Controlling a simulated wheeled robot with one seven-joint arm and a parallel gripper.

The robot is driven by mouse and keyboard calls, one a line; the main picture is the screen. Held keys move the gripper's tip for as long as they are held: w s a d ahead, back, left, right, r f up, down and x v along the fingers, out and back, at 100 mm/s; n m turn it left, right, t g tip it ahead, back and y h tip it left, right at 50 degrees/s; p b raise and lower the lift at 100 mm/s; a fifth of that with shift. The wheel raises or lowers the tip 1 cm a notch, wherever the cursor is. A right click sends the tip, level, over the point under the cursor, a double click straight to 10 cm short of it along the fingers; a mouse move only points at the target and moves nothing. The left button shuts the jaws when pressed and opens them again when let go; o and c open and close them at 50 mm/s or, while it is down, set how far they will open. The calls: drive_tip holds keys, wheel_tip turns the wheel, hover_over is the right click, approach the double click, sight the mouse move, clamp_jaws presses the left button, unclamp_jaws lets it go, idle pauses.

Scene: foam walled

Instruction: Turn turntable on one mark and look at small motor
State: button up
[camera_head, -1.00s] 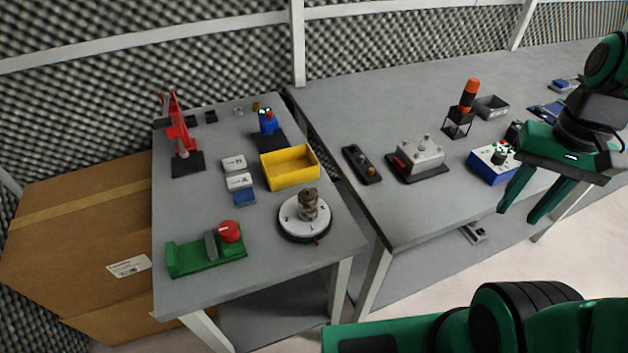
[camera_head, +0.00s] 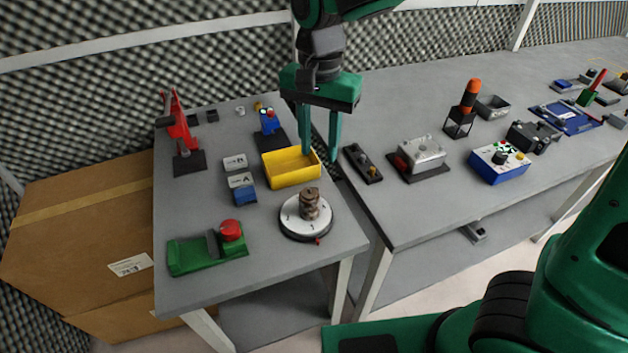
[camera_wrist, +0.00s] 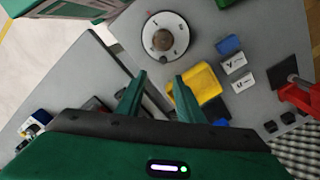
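The turntable (camera_head: 294,228) is a round white disc with dark marks on a black base, near the right front of the left table. A small brown motor (camera_head: 309,204) stands upright on it. A red pointer (camera_head: 318,241) shows at its front edge. In the wrist view the turntable (camera_wrist: 180,25) is at the top, with the motor (camera_wrist: 163,40) in its middle. My gripper (camera_head: 319,158) is open and empty, pointing down above the gap between the tables, behind the turntable and apart from it. In the wrist view its fingertips (camera_wrist: 160,82) stand apart, below the turntable.
A yellow bin (camera_head: 284,178) stands just behind the turntable, close to my gripper. A grey fixture (camera_head: 423,155) is right.

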drive_tip(key=f, duration=0.7)
drive_tip(key=a+f, duration=0.1)
drive_tip(key=f, duration=0.3)
drive_tip(key=shift+r, duration=0.1)
clamp_jaws()
